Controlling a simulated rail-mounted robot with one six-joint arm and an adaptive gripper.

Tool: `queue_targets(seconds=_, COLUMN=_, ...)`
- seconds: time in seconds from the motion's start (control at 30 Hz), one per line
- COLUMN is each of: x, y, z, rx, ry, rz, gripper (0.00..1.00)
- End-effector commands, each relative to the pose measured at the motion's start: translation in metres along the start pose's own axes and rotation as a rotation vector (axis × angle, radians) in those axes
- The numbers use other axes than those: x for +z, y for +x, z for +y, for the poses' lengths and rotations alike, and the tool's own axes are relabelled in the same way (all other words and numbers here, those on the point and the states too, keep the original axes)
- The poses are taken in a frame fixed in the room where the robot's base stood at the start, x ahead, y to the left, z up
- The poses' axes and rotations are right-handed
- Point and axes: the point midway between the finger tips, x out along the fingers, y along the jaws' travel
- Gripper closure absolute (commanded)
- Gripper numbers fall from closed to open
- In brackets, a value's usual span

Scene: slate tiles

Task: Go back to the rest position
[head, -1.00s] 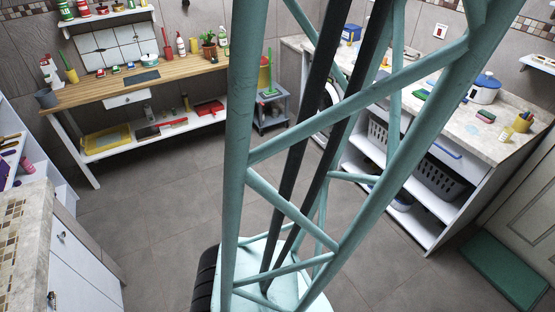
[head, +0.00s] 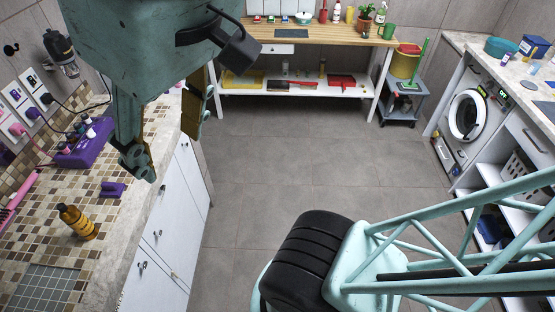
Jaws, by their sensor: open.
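My gripper (head: 166,150) hangs from the top left of the head view, pointing down. Its two teal and dark fingers are spread apart and nothing is between them. In the picture it overlaps the edge of the left counter (head: 150,215); its exact height above the counter I cannot tell. No object of the task shows apart from my own arm.
The mosaic counter holds an amber bottle (head: 77,221), a purple block (head: 112,189) and a purple power strip (head: 85,143). A wooden workbench (head: 320,34) stands at the back, a washing machine (head: 467,115) at the right. The grey floor (head: 270,180) between is clear.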

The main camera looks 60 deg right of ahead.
Motion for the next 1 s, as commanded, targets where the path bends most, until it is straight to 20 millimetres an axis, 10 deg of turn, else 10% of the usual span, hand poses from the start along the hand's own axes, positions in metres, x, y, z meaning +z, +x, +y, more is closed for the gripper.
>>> queue_targets(seconds=1.0, x=0.024, y=0.044, z=-0.001, rx=-0.004, ry=0.017, rz=-0.016, gripper=0.54)
